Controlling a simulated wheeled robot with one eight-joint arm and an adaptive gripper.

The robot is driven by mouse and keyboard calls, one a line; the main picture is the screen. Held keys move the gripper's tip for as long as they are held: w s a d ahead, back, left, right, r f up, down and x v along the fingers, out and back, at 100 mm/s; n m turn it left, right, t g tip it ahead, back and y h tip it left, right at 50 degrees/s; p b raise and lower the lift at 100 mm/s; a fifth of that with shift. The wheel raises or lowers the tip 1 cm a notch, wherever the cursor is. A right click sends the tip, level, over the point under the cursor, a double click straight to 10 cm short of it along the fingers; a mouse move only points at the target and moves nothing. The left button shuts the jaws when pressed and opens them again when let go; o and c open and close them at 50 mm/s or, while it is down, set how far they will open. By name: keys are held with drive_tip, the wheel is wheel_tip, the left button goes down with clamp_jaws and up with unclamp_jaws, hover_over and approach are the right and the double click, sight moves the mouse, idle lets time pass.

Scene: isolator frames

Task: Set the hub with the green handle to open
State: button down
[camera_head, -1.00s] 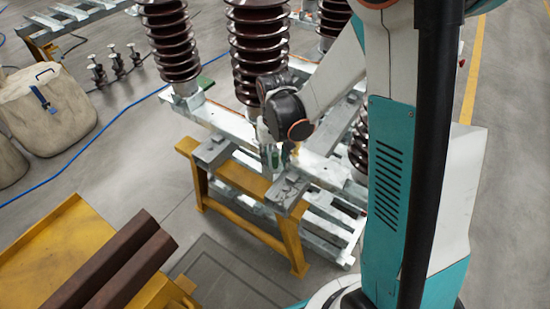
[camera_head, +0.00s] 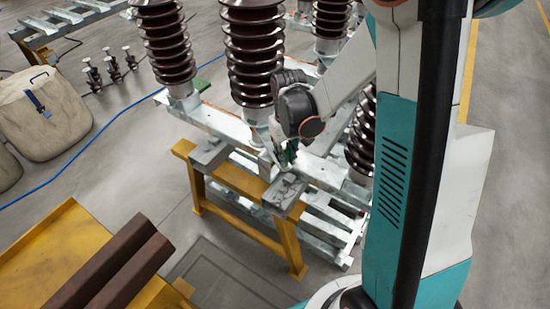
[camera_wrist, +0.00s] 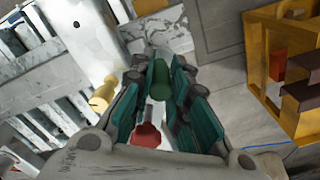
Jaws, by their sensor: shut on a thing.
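The green handle (camera_wrist: 160,82) shows in the wrist view between the teal-padded fingers of my gripper (camera_wrist: 158,98). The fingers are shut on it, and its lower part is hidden. In the head view my gripper (camera_head: 287,155) is above the metal beam on the yellow stand, below the middle brown insulator. A red handle (camera_wrist: 147,136) shows nearer the gripper's base, partly between the fingers. A yellow handle (camera_wrist: 103,96) is outside the fingers to the left. The hub's setting cannot be read.
Tall ribbed brown insulators (camera_head: 253,55) stand close behind and beside my gripper. The yellow stand (camera_head: 233,176) carries grey metal beams (camera_head: 214,117). A yellow cart (camera_head: 50,245) with brown bars is at lower left. Open floor lies between cart and stand.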

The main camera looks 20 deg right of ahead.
drive_tip(key=w+d+n, duration=0.2)
drive_tip(key=d+n, duration=0.1)
drive_tip(key=d, duration=0.7)
drive_tip(key=shift+w+n+b, duration=0.35)
drive_tip(key=shift+n, duration=0.05)
drive_tip(key=c, duration=1.5)
unclamp_jaws()
wheel_tip(320, 180, up, 12)
